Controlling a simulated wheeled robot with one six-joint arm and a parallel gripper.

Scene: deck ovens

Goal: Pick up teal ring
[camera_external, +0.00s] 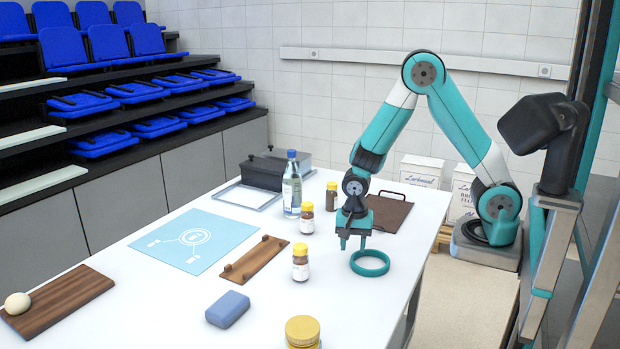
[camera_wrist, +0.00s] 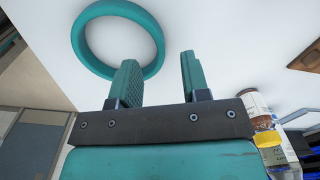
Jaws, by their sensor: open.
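The teal ring (camera_external: 370,263) lies flat on the white table near its right edge. It also shows in the wrist view (camera_wrist: 160,57), at the upper left, beyond my fingertips. My gripper (camera_external: 353,243) is open and empty, pointing down just behind and to the left of the ring in the outside view. In the wrist view the two teal fingers of my gripper (camera_wrist: 158,70) are apart. The left finger overlaps the near edge of the ring in the picture; I cannot tell whether it touches.
A yellow-capped bottle (camera_external: 300,265) stands left of the ring, another (camera_external: 307,220) behind it. A clear bottle (camera_external: 292,190), a brown board (camera_external: 388,212) and a wooden rack (camera_external: 254,260) are farther back. A blue block (camera_external: 228,309) and a yellow-lidded jar (camera_external: 302,332) are in front.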

